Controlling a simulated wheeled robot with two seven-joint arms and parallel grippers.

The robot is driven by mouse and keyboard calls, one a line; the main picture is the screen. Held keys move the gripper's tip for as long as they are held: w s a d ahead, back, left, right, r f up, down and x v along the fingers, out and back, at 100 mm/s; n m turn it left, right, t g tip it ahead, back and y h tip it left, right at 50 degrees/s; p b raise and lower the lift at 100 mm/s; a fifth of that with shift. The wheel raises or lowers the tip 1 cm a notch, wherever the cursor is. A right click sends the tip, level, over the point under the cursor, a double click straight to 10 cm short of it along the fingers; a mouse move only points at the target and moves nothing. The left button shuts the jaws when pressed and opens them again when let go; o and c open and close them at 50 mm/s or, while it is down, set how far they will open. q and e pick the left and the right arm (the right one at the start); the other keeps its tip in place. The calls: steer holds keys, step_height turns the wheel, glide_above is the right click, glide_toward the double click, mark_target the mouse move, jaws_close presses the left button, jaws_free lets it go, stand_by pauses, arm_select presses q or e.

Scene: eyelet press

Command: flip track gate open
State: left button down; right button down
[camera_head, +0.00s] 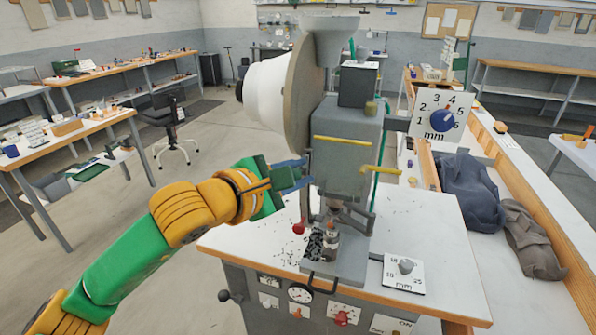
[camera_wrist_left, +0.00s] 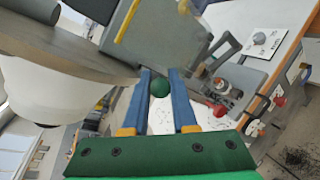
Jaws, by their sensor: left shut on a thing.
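The eyelet press (camera_head: 345,140) is a grey-green machine on a white-topped bench. My left gripper (camera_head: 304,174) is at the left side of the press body, below the large disc. In the left wrist view its blue fingers (camera_wrist_left: 161,76) are closed around a green ball knob (camera_wrist_left: 160,88). The knob is hidden behind the fingers in the head view. I cannot tell from the pictures which part is the track gate or how it stands. A red ball (camera_head: 298,228) is below the gripper, near the press's lower tooling (camera_head: 331,242). My right gripper is not in view.
The large disc with a white hub (camera_head: 264,92) stands close above my left gripper. Yellow bars (camera_head: 342,140) stick out from the press front. A dial plate (camera_head: 437,117) stands at the right.

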arm_select(q)
steer(key=shift+w+r+g+y, duration=0.1)
steer(key=shift+r+g+y, duration=0.25)
steer(key=shift+g+y, duration=0.2)
steer(key=c, duration=1.1)
jaws_free()
steer(key=shift+o, duration=0.2)
steer(key=shift+a, duration=0.1)
steer(key=b+v, duration=0.3)
steer(key=v, duration=0.4)
steer(key=shift+b, duration=0.3)
